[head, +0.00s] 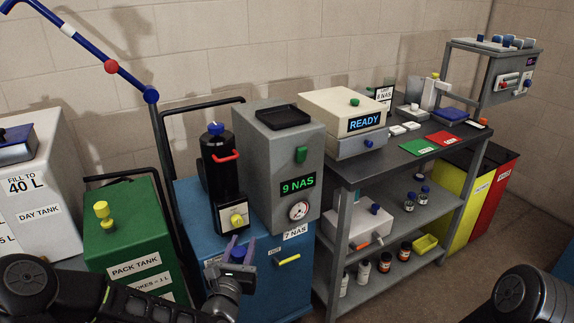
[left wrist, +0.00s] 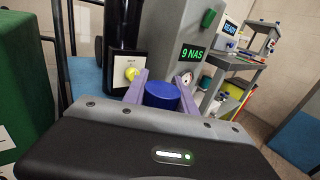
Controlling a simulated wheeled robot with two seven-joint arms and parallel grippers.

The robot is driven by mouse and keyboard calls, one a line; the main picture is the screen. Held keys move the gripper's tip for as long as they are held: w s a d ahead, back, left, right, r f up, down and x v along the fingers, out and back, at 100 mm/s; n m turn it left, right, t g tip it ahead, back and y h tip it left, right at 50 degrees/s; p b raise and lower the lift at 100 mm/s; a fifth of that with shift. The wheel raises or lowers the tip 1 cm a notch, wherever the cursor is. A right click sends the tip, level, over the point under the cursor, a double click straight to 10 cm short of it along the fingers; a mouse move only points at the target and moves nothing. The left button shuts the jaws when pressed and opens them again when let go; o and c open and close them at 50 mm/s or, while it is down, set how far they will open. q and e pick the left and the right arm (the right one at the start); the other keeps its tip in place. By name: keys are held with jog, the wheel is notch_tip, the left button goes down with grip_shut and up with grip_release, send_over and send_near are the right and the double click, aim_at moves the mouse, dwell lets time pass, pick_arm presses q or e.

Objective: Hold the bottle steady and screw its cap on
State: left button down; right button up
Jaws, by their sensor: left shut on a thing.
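My left gripper (head: 238,246) shows in front of the blue cabinet in the head view, its purple fingers shut on a blue round cap (left wrist: 161,95). The fingers press on both sides of the cap in the left wrist view (left wrist: 163,90). I cannot tell whether a bottle is below the cap, as my gripper body hides that part. Small dark bottles with blue caps (head: 409,203) stand on the middle shelf of the bench. A white bottle (head: 363,273) and several brown ones stand on the bottom shelf. My right arm shows at the lower right, but its gripper is out of view.
The blue cabinet (head: 286,300) carries a black filter unit (head: 222,170) with a yellow knob and a grey box (head: 270,165) reading 9 NAS. A green pack tank (head: 130,235) is to the left. The dark bench (head: 385,165) at right holds green and red mats (head: 433,142).

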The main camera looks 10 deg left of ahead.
pick_arm(q)
jog(key=s+d+f+m+g+h, duration=0.2)
jog(key=s+d+f+m+h, duration=0.1)
jog(key=d, duration=0.4)
jog(key=s+d+f+m+g+h, duration=0.2)
jog(key=s+d+f+m+h, duration=0.1)
jog(key=s+d+m+h, duration=0.2)
jog(key=s+d+h, duration=0.2)
jog(key=d+h, duration=0.1)
jog(key=shift+s+d+f+h, duration=0.2)
jog(key=shift+s+f+h, duration=0.1)
jog(key=shift+f, duration=0.1)
